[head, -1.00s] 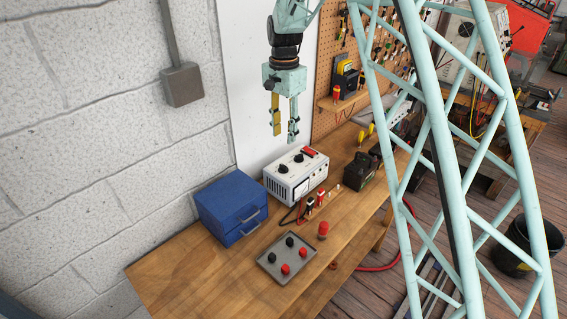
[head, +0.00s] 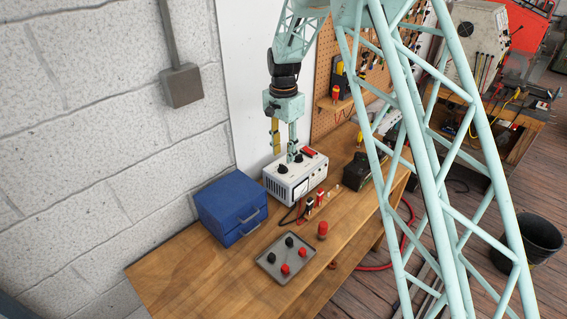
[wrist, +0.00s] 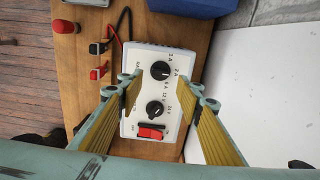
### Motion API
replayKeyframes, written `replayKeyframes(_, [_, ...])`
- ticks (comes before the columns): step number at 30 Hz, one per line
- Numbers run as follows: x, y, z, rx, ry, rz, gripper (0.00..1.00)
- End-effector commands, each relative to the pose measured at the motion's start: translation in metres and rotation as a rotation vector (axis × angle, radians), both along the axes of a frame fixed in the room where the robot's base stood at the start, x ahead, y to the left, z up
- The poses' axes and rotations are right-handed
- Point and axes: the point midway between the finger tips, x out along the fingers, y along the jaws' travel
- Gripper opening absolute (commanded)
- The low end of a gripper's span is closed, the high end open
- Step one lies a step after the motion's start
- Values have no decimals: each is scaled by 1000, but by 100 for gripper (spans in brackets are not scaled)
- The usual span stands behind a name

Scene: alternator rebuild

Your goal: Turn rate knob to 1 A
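The charger (head: 292,187) is a white box on the wooden bench, with two black knobs and a red switch on its top panel. The rate knob (wrist: 160,70), beside the amp markings, is the one nearer the blue case. It also shows in the head view (head: 282,170). The voltage knob (wrist: 155,108) sits between it and the red switch (wrist: 150,133). The rate knob's exact pointer setting is too small to tell. My gripper (head: 284,152) is open and empty above the charger, its yellow-padded fingers either side of the panel in the wrist view.
A blue case (head: 231,205) stands left of the charger. Red and black clamps (head: 314,201) lie in front of it. A grey tray with red and black posts (head: 270,268) is nearer the front. A dark block (head: 358,172) stands to the right. A wall is behind.

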Motion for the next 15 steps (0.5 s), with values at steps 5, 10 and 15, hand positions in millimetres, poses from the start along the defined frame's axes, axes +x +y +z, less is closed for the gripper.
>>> replayKeyframes(5, [0, 0, -24, 0, 1, 0, 33])
replayKeyframes(10, [0, 0, -40, -1, 1, 0, 33])
replayKeyframes(15, [0, 0, -50, 0, 0, 0, 33])
